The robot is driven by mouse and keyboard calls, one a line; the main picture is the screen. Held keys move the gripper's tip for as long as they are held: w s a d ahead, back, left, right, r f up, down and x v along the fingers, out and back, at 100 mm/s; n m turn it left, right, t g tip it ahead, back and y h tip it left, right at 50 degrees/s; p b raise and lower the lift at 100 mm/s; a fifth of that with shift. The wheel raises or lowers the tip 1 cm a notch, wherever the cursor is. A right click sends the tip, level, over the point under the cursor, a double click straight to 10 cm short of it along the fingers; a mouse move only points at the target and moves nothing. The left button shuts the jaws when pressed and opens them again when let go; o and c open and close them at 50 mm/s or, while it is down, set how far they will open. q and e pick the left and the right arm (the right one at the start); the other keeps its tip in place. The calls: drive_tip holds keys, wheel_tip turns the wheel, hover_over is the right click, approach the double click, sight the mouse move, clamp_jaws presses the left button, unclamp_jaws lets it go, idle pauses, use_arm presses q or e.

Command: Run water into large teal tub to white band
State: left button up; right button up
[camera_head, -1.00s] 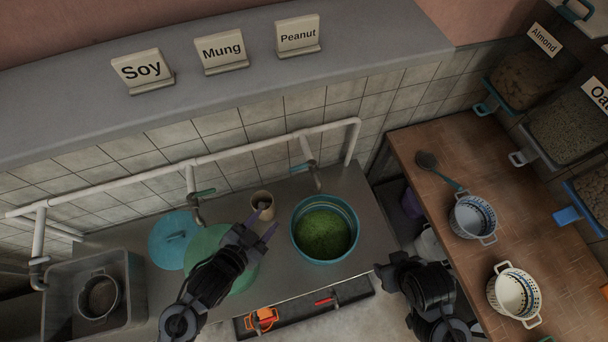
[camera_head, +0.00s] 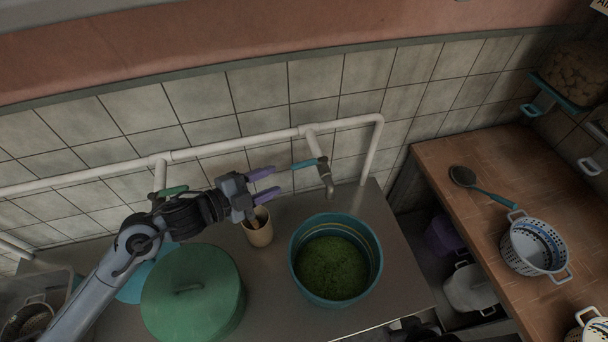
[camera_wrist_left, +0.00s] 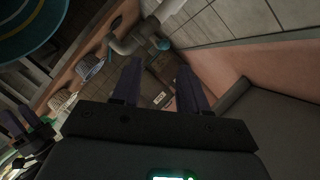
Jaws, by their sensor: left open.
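The large teal tub (camera_head: 296,273) stands on the metal counter with green beans inside; I cannot clearly make out a white band. A tap (camera_head: 327,180) with a teal lever (camera_head: 304,164) is on the white pipe above the tub's back rim. No stream shows at its spout. My left gripper (camera_head: 277,181) is open and empty, its purple fingers left of the lever and apart from it. The left wrist view shows the teal lever (camera_wrist_left: 163,44) beyond the fingers and the tub (camera_wrist_left: 32,35) at upper left. Part of my right arm shows at the bottom of the head view.
A tan cup (camera_head: 258,232) stands just below my left gripper. A green lidded pot (camera_head: 194,292) is left of the tub. A second tap with a green lever (camera_head: 173,191) is behind my left arm. A wooden table (camera_head: 462,155) with a ladle and strainers is at right.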

sight(296, 168)
use_arm(q)
drive_tip(key=x, duration=1.1)
drive_tip(key=shift+w+a+r+b, duration=0.1)
drive_tip(key=shift+w+r+b, duration=0.05)
drive_tip(key=shift+r+b, duration=0.2)
clamp_jaws()
